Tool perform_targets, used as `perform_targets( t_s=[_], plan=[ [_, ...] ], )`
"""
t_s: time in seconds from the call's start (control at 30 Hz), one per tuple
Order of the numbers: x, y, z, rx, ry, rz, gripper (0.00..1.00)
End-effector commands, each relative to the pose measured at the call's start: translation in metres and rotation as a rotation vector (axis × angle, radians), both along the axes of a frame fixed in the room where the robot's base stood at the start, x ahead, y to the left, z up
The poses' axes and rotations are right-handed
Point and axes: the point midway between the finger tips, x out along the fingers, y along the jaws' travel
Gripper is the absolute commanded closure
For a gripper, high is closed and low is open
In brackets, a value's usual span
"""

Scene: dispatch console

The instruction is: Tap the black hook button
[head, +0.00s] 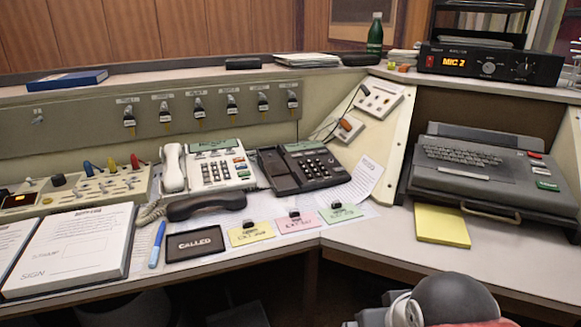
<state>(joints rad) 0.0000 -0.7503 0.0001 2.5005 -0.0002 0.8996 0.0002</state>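The black desk phone (318,170) stands on the console in the middle, right of a white phone (214,170). Its keypad faces up on the right side, and its cradle (278,172) on the left is bare. The hook button is too small to make out clearly in that cradle. A black handset (205,206) lies off the phone, in front of the white phone. The white phone's own handset rests on its left side. Part of my arm shows at the bottom right; my gripper's fingers are not in view.
A "CALLED" tray (195,243), a blue pen (157,244) and yellow, pink and green cards (295,222) lie along the front edge. A dark typewriter-like machine (490,170) and yellow pad (441,224) stand right. A switch panel (200,108) rises behind the phones.

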Motion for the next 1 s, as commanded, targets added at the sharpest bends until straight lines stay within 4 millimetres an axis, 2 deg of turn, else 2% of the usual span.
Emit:
perform_targets(
  t_s=[0.17,0.9,0.93,1.0],
  plan=[
    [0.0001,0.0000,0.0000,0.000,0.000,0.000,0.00],
    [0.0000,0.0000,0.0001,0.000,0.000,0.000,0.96],
    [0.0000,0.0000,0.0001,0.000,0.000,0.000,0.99],
    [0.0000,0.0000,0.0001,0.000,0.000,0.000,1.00]
  ],
)
